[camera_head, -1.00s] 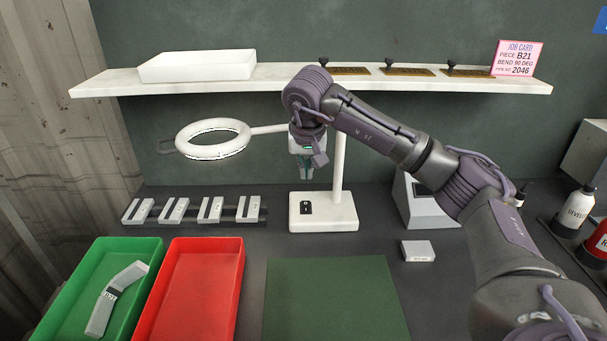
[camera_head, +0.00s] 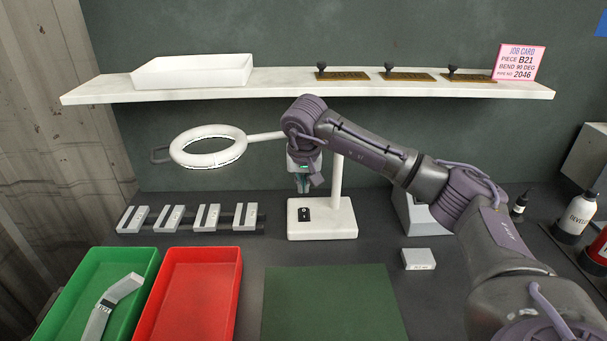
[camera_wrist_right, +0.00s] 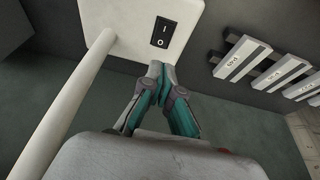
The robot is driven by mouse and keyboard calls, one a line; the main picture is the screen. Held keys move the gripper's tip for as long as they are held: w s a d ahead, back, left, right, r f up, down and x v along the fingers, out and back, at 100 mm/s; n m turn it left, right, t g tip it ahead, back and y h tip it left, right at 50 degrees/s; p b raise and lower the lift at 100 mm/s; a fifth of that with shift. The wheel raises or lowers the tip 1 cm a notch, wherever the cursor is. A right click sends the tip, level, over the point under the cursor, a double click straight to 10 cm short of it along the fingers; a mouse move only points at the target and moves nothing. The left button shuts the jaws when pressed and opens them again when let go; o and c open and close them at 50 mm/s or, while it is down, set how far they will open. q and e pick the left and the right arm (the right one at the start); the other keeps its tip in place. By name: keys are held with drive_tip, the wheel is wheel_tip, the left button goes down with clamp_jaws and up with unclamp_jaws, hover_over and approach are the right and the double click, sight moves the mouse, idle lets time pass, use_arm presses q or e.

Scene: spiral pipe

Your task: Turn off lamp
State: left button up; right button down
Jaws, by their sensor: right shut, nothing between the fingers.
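The white ring lamp (camera_head: 208,147) stands on a white base (camera_head: 335,220) with an upright post; its ring is at the left. A black rocker switch (camera_head: 304,215) sits on the base's top; it also shows in the right wrist view (camera_wrist_right: 166,32), with I and O marks. My right gripper (camera_head: 303,187) points down just above the switch, its fingertips shut and empty. In the right wrist view the gripper's fingertips (camera_wrist_right: 161,70) appear beside the switch, over the base's edge; whether they touch it cannot be told. My left gripper is not in view.
A green bin (camera_head: 75,300) with a bent pipe piece (camera_head: 117,297) and an empty red bin (camera_head: 190,295) stand at front left. Several grey blocks (camera_head: 207,217) line a rack. A green mat (camera_head: 330,305) lies in front, and a white shelf (camera_head: 230,93) is above.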

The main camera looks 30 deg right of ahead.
sight(303, 215)
drive_tip(key=p+x, duration=0.1)
drive_tip(key=x, duration=0.5)
drive_tip(key=shift+f, duration=1.05)
drive_tip(key=shift+f, duration=0.1)
drive_tip(key=shift+f, duration=0.15)
drive_tip(key=shift+s, duration=0.1)
drive_tip(key=shift+s+a, duration=0.4)
drive_tip(key=shift+s, duration=0.2)
